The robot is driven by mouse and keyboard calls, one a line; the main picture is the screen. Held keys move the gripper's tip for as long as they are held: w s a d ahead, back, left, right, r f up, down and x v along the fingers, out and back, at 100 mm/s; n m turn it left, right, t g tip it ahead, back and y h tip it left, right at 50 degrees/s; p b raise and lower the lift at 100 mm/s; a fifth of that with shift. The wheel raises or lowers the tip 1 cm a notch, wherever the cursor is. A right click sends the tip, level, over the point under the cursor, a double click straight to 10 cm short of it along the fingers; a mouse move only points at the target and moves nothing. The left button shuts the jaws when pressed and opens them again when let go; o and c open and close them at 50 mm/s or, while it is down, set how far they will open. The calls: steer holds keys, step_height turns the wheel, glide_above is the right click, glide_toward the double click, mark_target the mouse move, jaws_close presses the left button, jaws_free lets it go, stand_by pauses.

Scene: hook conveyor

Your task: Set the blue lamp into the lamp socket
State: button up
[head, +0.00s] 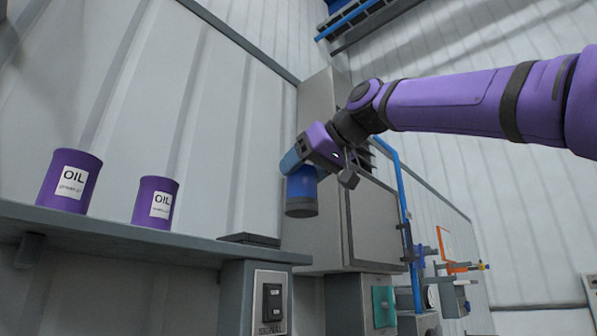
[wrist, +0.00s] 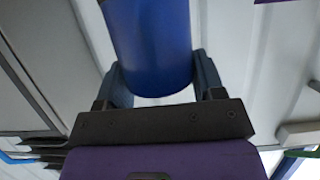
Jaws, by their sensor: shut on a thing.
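The blue lamp (head: 301,186) is a blue cylinder with a dark grey lower end, hanging nearly upright in the head view. My gripper (head: 303,168) is shut on its upper part and holds it in the air, above and to the right of the shelf's right end. In the wrist view the blue lamp (wrist: 152,45) fills the space between the two fingers of my gripper (wrist: 162,80). A flat dark plate (head: 250,240) lies at the shelf's right end, below and left of the lamp; I cannot tell whether it is the lamp socket.
Two purple oil cans (head: 69,181) stand on the left of the grey shelf (head: 130,241). A switch panel (head: 270,302) is below the shelf's right end. A grey cabinet (head: 375,225) and a blue pipe (head: 405,200) stand right of the lamp.

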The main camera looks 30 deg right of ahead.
steer(key=shift+w+r+x, duration=0.15)
steer(key=shift+r+x, duration=0.25)
steer(key=shift+x, duration=2.2)
steer(key=shift+w+r+x, duration=0.15)
steer(key=shift+r+x, duration=0.2)
steer(key=shift+x, duration=2.25)
steer(key=shift+w+r+x, duration=0.15)
steer(key=shift+r+x, duration=0.25)
steer(key=shift+x, duration=2.2)
steer(key=shift+a+f, duration=0.15)
steer(key=shift+f, duration=0.4)
steer(key=o, duration=1.1)
steer(key=shift+r, duration=0.1)
steer(key=v, duration=1)
steer(key=shift+s+r, duration=0.15)
steer(key=shift+s, duration=0.15)
